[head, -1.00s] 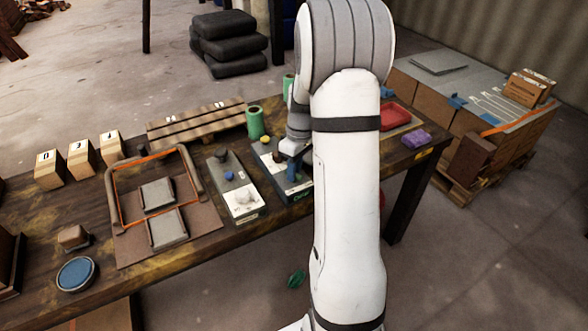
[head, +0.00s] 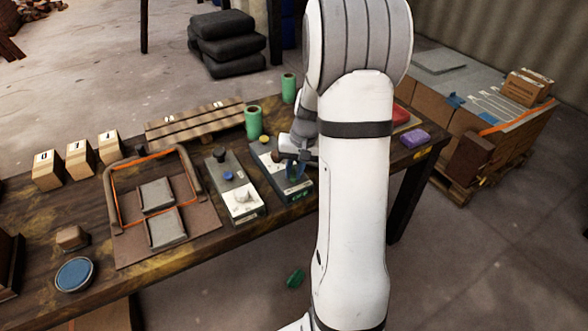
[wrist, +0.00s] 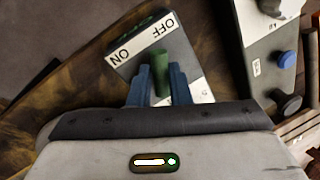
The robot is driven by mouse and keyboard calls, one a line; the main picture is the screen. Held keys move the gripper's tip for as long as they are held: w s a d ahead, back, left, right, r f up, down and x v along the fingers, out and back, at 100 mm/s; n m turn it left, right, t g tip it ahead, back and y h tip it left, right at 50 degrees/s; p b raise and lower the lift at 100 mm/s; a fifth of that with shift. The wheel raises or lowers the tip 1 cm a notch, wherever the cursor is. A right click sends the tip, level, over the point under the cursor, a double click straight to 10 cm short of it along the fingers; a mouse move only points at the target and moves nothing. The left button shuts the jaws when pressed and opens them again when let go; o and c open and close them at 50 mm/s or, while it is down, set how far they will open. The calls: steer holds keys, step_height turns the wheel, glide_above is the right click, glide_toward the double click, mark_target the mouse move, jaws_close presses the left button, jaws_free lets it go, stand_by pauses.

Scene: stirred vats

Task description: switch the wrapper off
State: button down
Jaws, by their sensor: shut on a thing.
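A grey control box (head: 268,158) with a yellow button stands on the table in the head view. In the wrist view, a control box (wrist: 150,50) carries a white plate marked ON and OFF, with a green handle (wrist: 160,72) in front of it. My gripper (wrist: 160,82) has its blue fingers shut on the green handle, one on either side. In the head view my gripper (head: 296,168) is at the near end of the grey box, partly hidden by my arm. I cannot tell which label the handle points to.
A second control box (head: 240,195) with blue and black knobs stands close on the left. Green rolls (head: 253,122) stand behind. A framed board (head: 127,235) is further left.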

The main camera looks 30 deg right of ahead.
steer(key=shift+m+t, duration=0.3)
steer(key=shift+m, duration=1.6)
steer(key=c, duration=1.4)
jaws_free()
steer(key=shift+s, duration=0.1)
steer(key=shift+o, duration=0.2)
steer(key=shift+r, duration=0.1)
steer(key=p+v, duration=0.1)
steer(key=v, duration=0.6)
steer(key=shift+r, duration=0.35)
steer(key=shift+s+a, duration=0.1)
